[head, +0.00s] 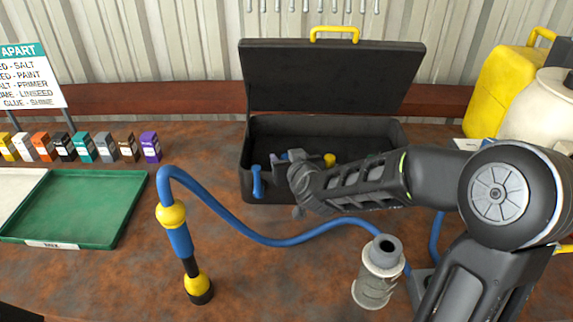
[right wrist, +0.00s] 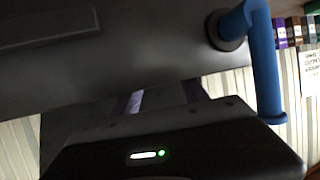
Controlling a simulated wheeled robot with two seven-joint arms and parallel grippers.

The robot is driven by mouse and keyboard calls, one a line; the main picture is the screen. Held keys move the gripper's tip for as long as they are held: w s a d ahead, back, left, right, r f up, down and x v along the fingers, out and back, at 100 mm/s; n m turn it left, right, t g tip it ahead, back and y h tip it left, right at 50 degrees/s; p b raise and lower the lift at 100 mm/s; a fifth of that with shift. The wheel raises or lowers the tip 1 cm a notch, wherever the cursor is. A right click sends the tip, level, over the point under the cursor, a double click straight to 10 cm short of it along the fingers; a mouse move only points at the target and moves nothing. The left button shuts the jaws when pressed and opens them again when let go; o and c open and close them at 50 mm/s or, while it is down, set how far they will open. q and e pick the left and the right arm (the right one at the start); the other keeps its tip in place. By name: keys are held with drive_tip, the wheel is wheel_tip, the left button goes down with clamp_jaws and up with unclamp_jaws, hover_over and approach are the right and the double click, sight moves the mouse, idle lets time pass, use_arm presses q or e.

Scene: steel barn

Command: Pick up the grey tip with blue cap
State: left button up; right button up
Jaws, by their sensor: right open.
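The open black case (head: 222,172) stands at the back middle of the bench, its lid (head: 330,75) raised. My right gripper (head: 282,166) is open at the left part of the case, low near its front wall. A small bluish piece (head: 284,155) shows beside the fingers; I cannot tell whether it is the grey tip with blue cap. A yellow-capped piece (head: 329,159) lies in the case to the right. The right wrist view shows my dark gripper body, a dark panel and a blue bar-shaped part (right wrist: 266,70); no tip is clear there. My left gripper is not in view.
A blue hose (head: 280,241) runs across the bench from a yellow-and-blue torch-like tool (head: 180,240) to near a grey metal cylinder (head: 378,275). A green tray (head: 85,205) and several small boxes (head: 84,147) are at left. A yellow canister (head: 500,85) stands at right.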

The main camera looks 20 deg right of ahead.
drive_tip(key=shift+c, duration=0.3)
clamp_jaws()
idle(0.5)
